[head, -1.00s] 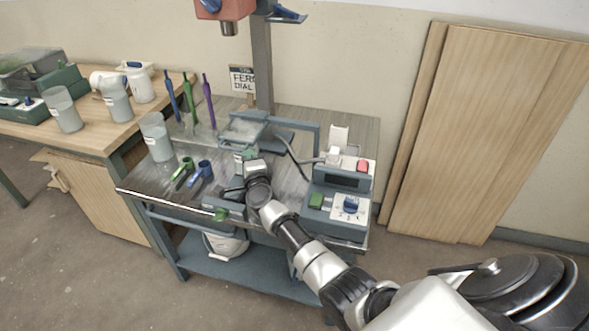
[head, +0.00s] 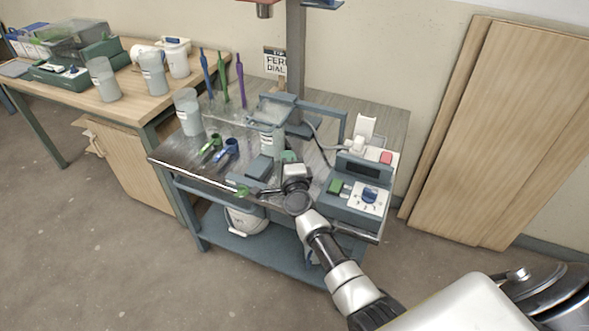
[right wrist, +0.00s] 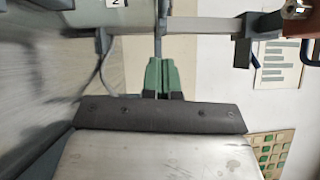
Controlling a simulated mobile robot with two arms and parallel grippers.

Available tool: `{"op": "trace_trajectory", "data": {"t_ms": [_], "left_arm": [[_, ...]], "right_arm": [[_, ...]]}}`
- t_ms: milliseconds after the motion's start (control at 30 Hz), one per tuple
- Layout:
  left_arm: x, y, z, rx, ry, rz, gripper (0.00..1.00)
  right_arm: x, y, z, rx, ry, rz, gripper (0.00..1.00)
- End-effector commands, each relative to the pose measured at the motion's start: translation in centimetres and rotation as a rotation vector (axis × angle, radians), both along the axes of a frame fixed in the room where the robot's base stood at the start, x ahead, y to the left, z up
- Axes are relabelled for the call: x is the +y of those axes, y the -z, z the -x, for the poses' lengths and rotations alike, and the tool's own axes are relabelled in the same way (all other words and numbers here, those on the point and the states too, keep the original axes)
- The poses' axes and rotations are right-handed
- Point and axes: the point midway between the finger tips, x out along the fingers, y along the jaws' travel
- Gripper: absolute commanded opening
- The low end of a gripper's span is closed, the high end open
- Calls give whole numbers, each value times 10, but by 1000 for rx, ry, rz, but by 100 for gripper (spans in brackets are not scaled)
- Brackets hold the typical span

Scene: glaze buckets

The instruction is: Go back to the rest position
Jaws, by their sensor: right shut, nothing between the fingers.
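My right gripper (head: 289,156) is over the grey workbench (head: 168,166), in front of the mixing stand. It is beside a clear labelled bucket (head: 270,140) under the clear guard and appears apart from it. In the right wrist view its green fingers (right wrist: 162,77) are together with nothing between them. My left gripper is not in view.
A control box (head: 352,196) stands close right of my right arm. Green and blue scoops (head: 228,150) and another clear bucket (head: 188,112) are on the left of the bench. A wooden table (head: 120,108) holds more containers. Open floor lies at front left.

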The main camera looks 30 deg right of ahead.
Motion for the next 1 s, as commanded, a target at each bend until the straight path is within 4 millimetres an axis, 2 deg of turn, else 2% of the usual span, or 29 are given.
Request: {"op": "trace_trajectory", "data": {"t_ms": [100, 200, 467, 567, 667, 767, 800, 867, 900, 967, 1000], "left_arm": [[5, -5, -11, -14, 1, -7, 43], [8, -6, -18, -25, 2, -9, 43], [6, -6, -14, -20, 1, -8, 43], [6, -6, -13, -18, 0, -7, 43], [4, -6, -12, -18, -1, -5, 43], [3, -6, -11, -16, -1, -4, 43], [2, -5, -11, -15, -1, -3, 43], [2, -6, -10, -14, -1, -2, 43], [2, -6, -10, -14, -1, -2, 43], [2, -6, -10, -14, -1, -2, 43], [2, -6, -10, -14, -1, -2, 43]], "right_arm": [[5, 2, 22, 2, 1, -2, 0], [8, 3, 35, 1, 2, -1, 0], [11, 4, 46, 0, 2, 1, 0], [13, 12, 48, 20, -6, 21, 0], [20, 45, 56, 101, -42, 104, 0], [34, 101, 77, 242, -118, 257, 0], [40, 128, 89, 308, -160, 329, 0], [48, 169, 111, 408, -229, 439, 0], [52, 195, 127, 472, -277, 509, 0], [59, 232, 154, 565, -356, 610, 0], [62, 255, 174, 624, -410, 673, 0]]}}
